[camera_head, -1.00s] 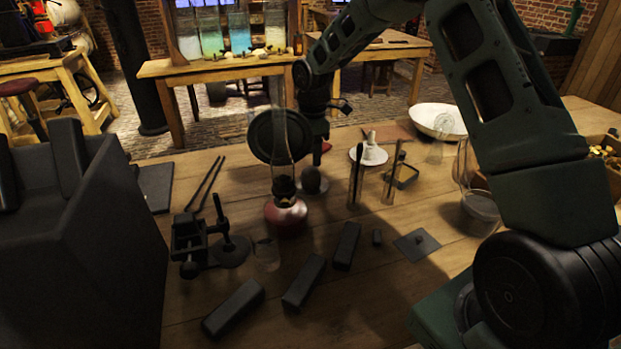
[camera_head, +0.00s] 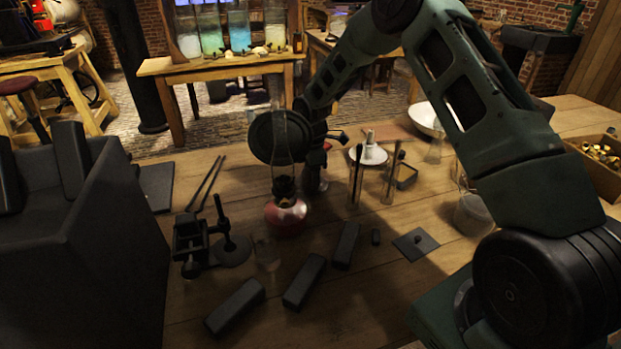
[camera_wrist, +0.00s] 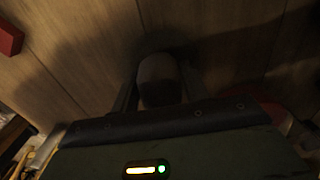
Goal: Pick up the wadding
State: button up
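A rounded dark brownish lump, which I take to be the wadding (camera_wrist: 160,80), sits between my fingers in the wrist view. My gripper (camera_wrist: 160,92) is low over the wooden table with a finger on either side of the lump. The fingers look open, with no clear contact, though the picture is very dark. In the head view my gripper (camera_head: 313,185) is down just behind and right of the red oil lamp (camera_head: 286,214), which partly hides it. The lump is mostly hidden there.
The lamp's tall glass chimney (camera_head: 279,130) stands close to my wrist. Glass tubes with dark rods (camera_head: 356,185), a white dish (camera_head: 368,154) and a small tray (camera_head: 405,175) stand to the right. Dark bars (camera_head: 304,282) lie in front; a black clamp stand (camera_head: 192,240) is left.

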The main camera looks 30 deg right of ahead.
jog(key=c, duration=0.6)
jog(key=shift+o, duration=0.2)
notch_tip(320, 180, up, 10)
jog(key=shift+r+b, duration=0.1)
jog(key=shift+b, duration=0.25)
jog(key=shift+o, duration=0.8)
